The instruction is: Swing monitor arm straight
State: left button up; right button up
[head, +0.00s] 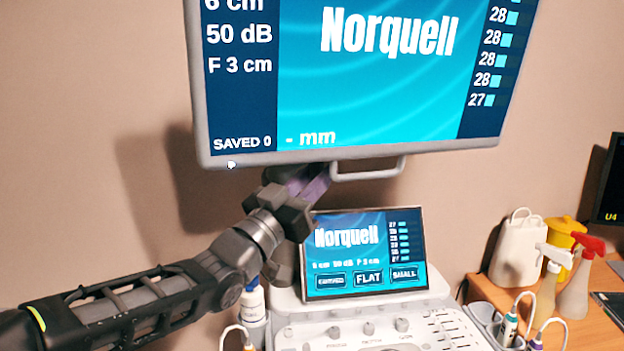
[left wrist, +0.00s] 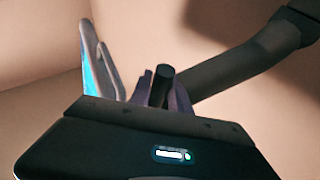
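The large monitor (head: 380,155) fills the top of the head view, with its screen lit and a pale handle (head: 375,175) under its lower edge. My left gripper (head: 312,182) reaches up behind that edge, its purple fingers partly hidden by the monitor. In the left wrist view the fingers flank a short dark post (left wrist: 161,86) on the monitor arm (left wrist: 235,68), with no clear gap on either side. The arm runs up to the right from there. The monitor also shows edge-on in this view (left wrist: 90,62), at the left. My right gripper is not in view.
Below stands the ultrasound console (head: 390,330) with a small touch screen (head: 365,250) close to my left wrist. On the right, a wooden counter (head: 590,333) holds spray bottles (head: 573,290), a white container (head: 515,250) and another screen (head: 612,185). A wall lies close behind.

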pick_arm(q)
jog(key=shift+o, duration=0.5)
jog(key=shift+a, duration=0.1)
jog(key=b+v, duration=0.2)
jog(key=v, duration=0.5)
jog(key=shift+s+a+f, duration=0.2)
jog(key=shift+s, duration=0.1)
